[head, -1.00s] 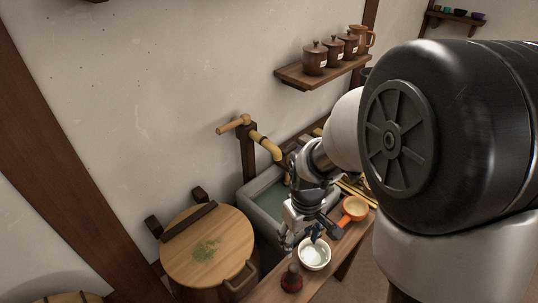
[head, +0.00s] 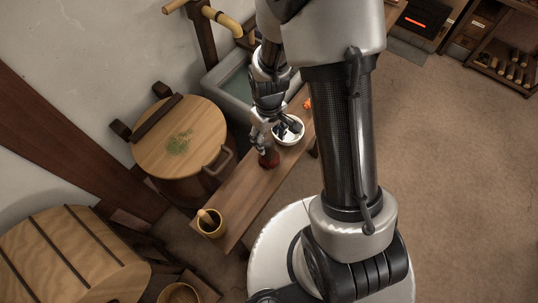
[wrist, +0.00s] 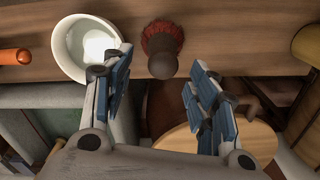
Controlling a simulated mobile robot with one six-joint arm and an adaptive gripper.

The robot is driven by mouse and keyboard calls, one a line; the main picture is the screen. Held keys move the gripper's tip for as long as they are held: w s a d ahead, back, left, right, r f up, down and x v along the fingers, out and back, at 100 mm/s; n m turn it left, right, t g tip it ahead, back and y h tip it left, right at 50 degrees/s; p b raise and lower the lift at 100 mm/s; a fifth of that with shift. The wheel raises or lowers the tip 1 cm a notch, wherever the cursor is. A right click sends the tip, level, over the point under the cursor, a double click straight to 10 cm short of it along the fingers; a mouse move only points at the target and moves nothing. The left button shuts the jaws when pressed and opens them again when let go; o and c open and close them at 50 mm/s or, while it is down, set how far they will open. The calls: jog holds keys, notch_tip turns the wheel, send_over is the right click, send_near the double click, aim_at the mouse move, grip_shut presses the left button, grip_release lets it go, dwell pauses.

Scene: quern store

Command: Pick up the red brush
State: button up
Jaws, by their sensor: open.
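The red brush (wrist: 162,45) stands on the wooden bench in the wrist view, with red bristles and a dark rounded handle. In the head view the brush (head: 268,158) shows on the bench just below my gripper (head: 262,138). In the wrist view my gripper (wrist: 160,85) is open and empty. Its two blue-padded fingers are spread left and right, and the brush lies between their lines, just beyond the tips. I cannot tell whether anything touches it.
A white bowl (wrist: 68,50) stands close left of the brush, near the left finger. An orange handle (wrist: 14,57) lies further left. In the head view a mortar (head: 210,228) stands at the bench's near end. A round-lidded barrel (head: 180,125) and a stone sink (head: 213,82) stand beside the bench (head: 240,195).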

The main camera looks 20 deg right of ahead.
aim_at(269, 143)
jog(key=f, duration=0.1)
jog(key=f+b, duration=0.1)
jog(key=f, duration=0.1)
jog(key=f+b, duration=0.1)
jog(key=shift+s+f, duration=0.25)
jog(key=shift+s, duration=0.05)
jog(key=shift+f, duration=0.35)
jog(key=shift+c, duration=0.3)
grip_shut()
